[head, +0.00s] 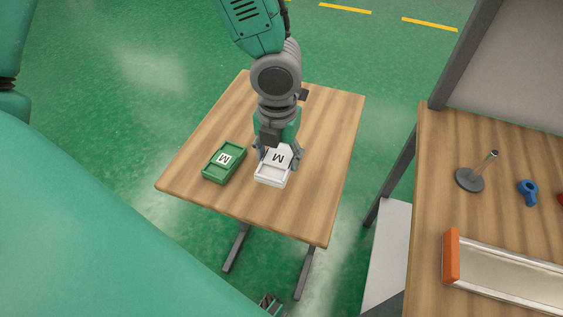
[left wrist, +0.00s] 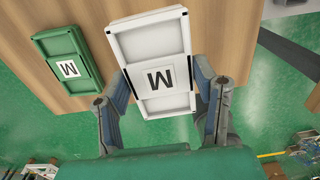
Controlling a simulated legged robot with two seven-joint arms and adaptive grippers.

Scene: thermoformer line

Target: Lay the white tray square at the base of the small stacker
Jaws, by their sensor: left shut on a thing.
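The white tray (head: 273,174) is on or just above the wooden table, with a label marked M at its middle. It also shows in the left wrist view (left wrist: 158,51). My left gripper (head: 277,159) reaches down over the tray, and its fingers are shut on the tray's two long sides. In the left wrist view the gripper (left wrist: 164,95) has one finger along each side. I cannot tell whether the tray's underside touches the table. I see nothing that I can clearly name as the small stacker.
A green tray (head: 213,172) with an M label lies just left of the white one. The wooden table (head: 325,130) has free room around both. At right, a workbench (head: 435,150) holds a rod on a round base (head: 470,181), a blue part (head: 527,191) and an orange-ended trough (head: 452,257).

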